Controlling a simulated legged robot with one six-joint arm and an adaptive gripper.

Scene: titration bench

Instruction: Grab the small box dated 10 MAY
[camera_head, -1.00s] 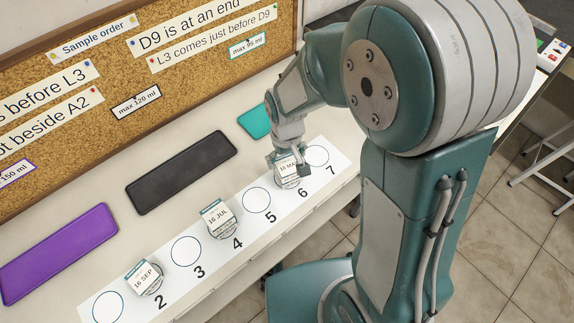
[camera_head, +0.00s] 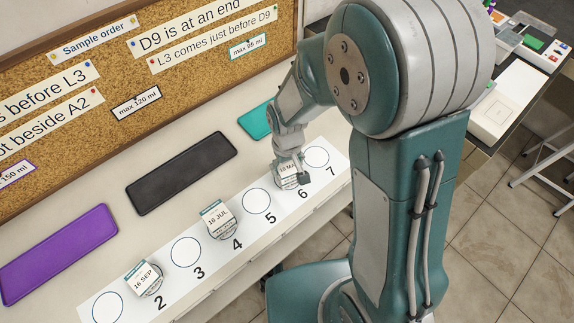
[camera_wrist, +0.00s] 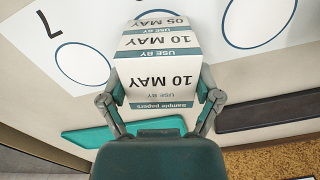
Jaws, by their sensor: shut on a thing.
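The small box dated 10 MAY (camera_head: 288,170) is white with a teal band and stands at spot 6 of the numbered strip. In the wrist view the box (camera_wrist: 160,75) shows its 10 MAY label upside down between the two fingers. My gripper (camera_head: 289,178) is shut on the box, with one finger on each side. The wrist view also shows my gripper (camera_wrist: 160,92). Whether the box touches the strip is hard to tell.
Boxes dated 16 JUL (camera_head: 217,217) and 16 SEP (camera_head: 145,279) stand on the white strip (camera_head: 223,250) at spots 4 and 2. Spots 3, 5 and 7 are empty. Purple (camera_head: 58,252), black (camera_head: 181,172) and teal (camera_head: 258,118) mats lie behind. A corkboard (camera_head: 200,62) stands at the back.

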